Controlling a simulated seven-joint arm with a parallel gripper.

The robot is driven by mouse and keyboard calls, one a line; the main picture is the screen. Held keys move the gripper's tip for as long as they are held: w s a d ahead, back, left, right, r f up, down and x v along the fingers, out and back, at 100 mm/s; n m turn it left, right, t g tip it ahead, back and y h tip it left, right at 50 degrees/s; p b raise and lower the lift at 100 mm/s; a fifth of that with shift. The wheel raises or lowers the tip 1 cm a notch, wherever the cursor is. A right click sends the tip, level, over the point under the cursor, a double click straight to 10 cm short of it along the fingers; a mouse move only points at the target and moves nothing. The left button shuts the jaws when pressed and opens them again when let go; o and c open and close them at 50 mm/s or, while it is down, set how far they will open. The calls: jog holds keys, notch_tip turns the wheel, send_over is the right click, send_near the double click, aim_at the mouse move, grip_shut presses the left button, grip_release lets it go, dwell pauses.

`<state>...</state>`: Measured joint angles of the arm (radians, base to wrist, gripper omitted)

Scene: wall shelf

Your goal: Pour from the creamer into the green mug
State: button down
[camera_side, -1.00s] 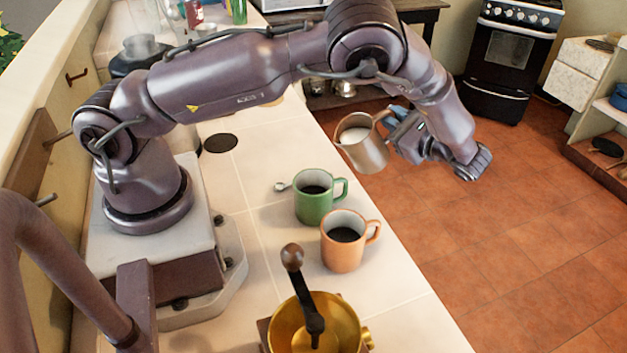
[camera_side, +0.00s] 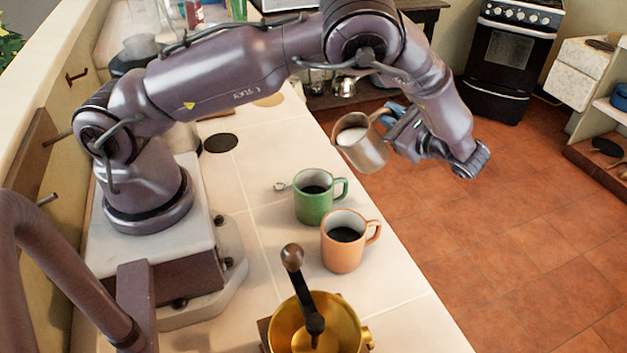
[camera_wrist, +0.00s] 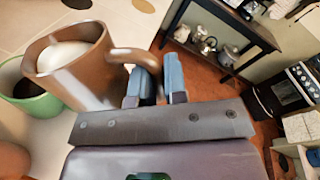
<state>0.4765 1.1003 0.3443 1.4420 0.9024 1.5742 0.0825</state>
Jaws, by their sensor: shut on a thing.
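The metal creamer (camera_side: 368,154) holds white liquid and is tilted toward the left, its mouth facing the mugs. My gripper (camera_side: 391,116) is shut on its handle, up and to the right of the green mug. The creamer also shows in the wrist view (camera_wrist: 88,75), with my blue fingers (camera_wrist: 158,82) at its handle. The green mug (camera_side: 313,208) stands upright on the counter with dark liquid inside. In the wrist view the green mug (camera_wrist: 38,104) is partly hidden behind the creamer. No stream of liquid shows.
An orange mug (camera_side: 343,252) with dark liquid stands close in front of the green mug. A brass grinder (camera_side: 315,325) with a crank stands at the near end of the counter (camera_side: 400,315). Open floor lies right.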

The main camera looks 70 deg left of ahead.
aim_at(378, 116)
jog(key=shift+s+r+n, duration=0.45)
jog(key=shift+r+n, duration=0.05)
dwell(0.8)
jog(key=shift+s+n+t, duration=0.4)
jog(key=shift+s+n, duration=0.65)
jog(key=shift+n, duration=0.45)
dwell(3.5)
jog(key=shift+w+m, duration=0.25)
jog(key=shift+m, duration=0.05)
jog(key=w+m, duration=0.1)
jog(key=w+f+m, duration=0.1)
jog(key=w+m+g, duration=0.1)
jog(key=m, duration=0.1)
jog(key=shift+w+f, duration=0.2)
jog(key=shift+f, duration=0.2)
jog(key=w+f+m+y, duration=0.1)
jog(key=w+f+m, duration=0.3)
jog(key=f, duration=0.6)
jog(key=shift+w+a+m+g, duration=0.15)
jog(key=shift+m+g, duration=0.25)
jog(key=shift+m, duration=0.3)
